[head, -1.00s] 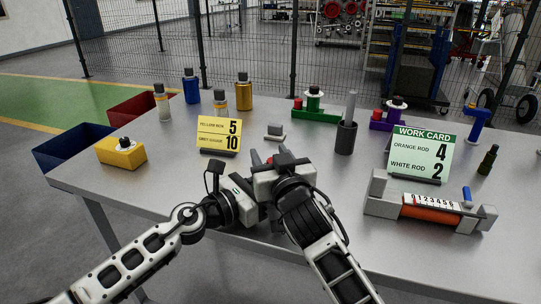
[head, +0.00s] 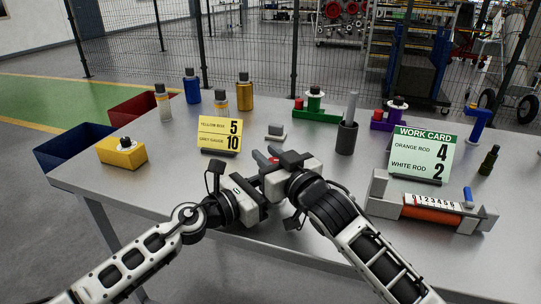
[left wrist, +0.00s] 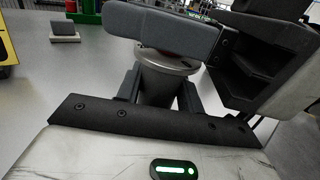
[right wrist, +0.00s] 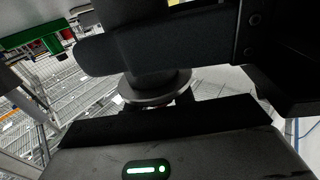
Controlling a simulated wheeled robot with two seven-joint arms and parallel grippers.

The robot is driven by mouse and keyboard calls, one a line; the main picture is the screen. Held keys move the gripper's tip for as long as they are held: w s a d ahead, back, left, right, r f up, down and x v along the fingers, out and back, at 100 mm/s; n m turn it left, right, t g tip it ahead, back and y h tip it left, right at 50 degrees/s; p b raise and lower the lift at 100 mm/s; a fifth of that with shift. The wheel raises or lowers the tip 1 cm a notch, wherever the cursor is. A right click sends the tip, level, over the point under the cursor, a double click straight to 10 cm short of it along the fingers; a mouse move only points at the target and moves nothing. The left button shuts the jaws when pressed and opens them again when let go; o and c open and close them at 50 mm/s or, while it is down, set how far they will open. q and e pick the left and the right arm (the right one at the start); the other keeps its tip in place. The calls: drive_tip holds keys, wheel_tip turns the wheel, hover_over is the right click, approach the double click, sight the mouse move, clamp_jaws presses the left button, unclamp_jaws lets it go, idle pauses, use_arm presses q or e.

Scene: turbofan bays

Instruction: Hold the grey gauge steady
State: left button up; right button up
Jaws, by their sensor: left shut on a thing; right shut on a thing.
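A round grey piece, which I take to be the grey gauge, shows between the jaws in the left wrist view (left wrist: 166,62). A similar grey rim shows in the right wrist view (right wrist: 155,90). My left gripper (head: 262,172) and my right gripper (head: 285,164) are close together above the table's front middle, both shut on it. The fingers hide much of it, and its dial cannot be read. A small red spot (head: 275,161) shows between the grippers; I cannot tell what it belongs to.
A yellow card (head: 219,135) and a small grey block (head: 275,132) stand behind the grippers. A dark cup (head: 346,139), a green work card (head: 421,154) and a grey fixture with an orange rod (head: 432,214) are right. A yellow box (head: 121,153) and bins (head: 72,146) are left.

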drive_tip(key=n+g+y, duration=0.2)
drive_tip(key=shift+s+a+y, duration=0.15)
drive_tip(key=shift+a+y, duration=0.05)
drive_tip(key=shift+y, duration=0.1)
drive_tip(key=shift+n+g+y, duration=0.3)
drive_tip(key=shift+y, duration=0.1)
drive_tip(key=o, duration=1)
drive_tip(key=v, duration=1.2)
